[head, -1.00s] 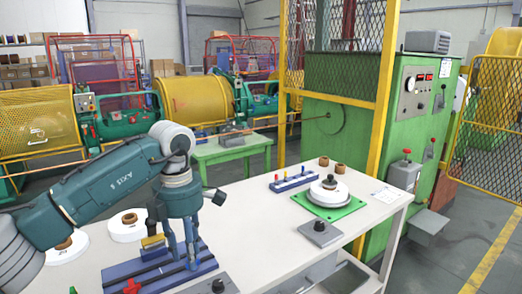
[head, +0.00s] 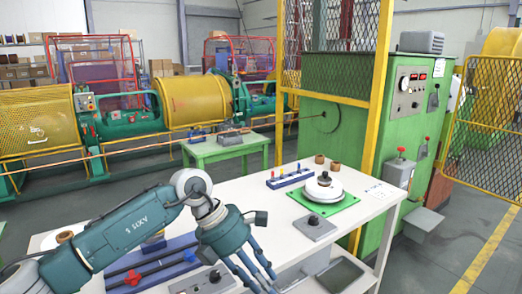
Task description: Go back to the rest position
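My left arm comes in from the left over the white table (head: 285,222). Its gripper (head: 262,284) hangs at the table's front edge with its fingers apart and nothing between them. The gripper is to the right of the blue slotted fixture (head: 118,268), which holds dark rods, a red knob and a blue knob. My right gripper does not show in the head view.
A white disc with a dark hub (head: 323,188) lies on a green plate (head: 345,205) at the table's right. A small blue rack (head: 289,178) stands behind. A green control cabinet (head: 345,130) and yellow post (head: 377,110) border the right side.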

